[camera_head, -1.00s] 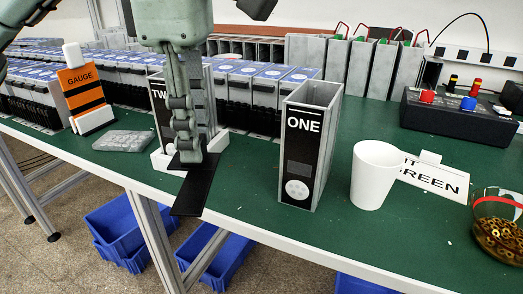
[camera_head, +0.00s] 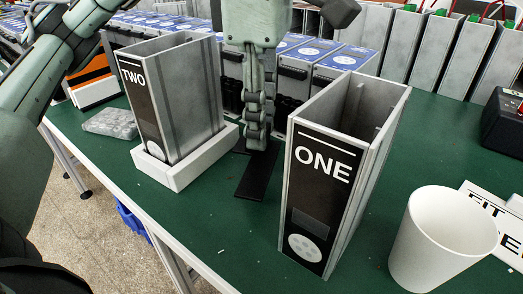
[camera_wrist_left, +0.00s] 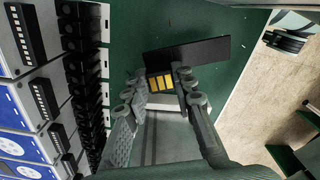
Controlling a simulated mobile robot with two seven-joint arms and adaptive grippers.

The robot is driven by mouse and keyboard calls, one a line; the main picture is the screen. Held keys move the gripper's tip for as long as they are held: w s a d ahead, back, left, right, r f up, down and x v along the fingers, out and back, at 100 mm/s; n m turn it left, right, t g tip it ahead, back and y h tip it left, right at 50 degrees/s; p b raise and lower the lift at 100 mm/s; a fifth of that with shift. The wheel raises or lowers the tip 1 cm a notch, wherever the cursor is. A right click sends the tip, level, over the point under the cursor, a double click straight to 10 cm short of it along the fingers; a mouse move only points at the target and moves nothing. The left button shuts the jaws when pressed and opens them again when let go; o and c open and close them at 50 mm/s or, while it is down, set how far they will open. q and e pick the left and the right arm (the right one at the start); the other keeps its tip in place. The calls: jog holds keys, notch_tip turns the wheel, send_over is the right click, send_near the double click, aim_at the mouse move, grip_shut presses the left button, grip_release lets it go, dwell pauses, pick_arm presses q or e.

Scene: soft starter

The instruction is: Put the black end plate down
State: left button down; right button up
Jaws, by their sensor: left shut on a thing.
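The black end plate (camera_head: 257,176) is a thin flat dark panel over the green table, between the units marked TWO (camera_head: 147,105) and ONE (camera_head: 322,187). My left gripper (camera_head: 257,140) points down and is shut on the plate's far end. In the left wrist view the plate (camera_wrist_left: 200,52) reaches out beyond my fingertips (camera_wrist_left: 160,88), with yellow bars between them. I cannot tell whether the plate touches the table. Unit TWO is upright in a white tray (camera_head: 185,170); ONE is upright with an open top. My right gripper is not in view.
A white cup (camera_head: 440,240) and a lettered card (camera_head: 490,215) are right of ONE. Blue-topped units (camera_head: 345,62) and grey housings stand behind. A clear packet (camera_head: 110,123) lies left of TWO. Green table is bare between the tray and ONE, toward the front edge.

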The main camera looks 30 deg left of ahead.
aim_at(249, 155)
pick_arm(q)
notch_tip(249, 155, down, 4)
jog(key=shift+r+b, duration=0.1)
jog(key=shift+b, duration=0.3)
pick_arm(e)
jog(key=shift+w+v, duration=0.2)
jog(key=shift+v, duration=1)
pick_arm(q)
jog(key=shift+f, duration=0.25)
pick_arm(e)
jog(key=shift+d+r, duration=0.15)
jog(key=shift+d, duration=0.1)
pick_arm(q)
jog(key=c, duration=1.3)
grip_release()
jog(key=shift+o, duration=0.2)
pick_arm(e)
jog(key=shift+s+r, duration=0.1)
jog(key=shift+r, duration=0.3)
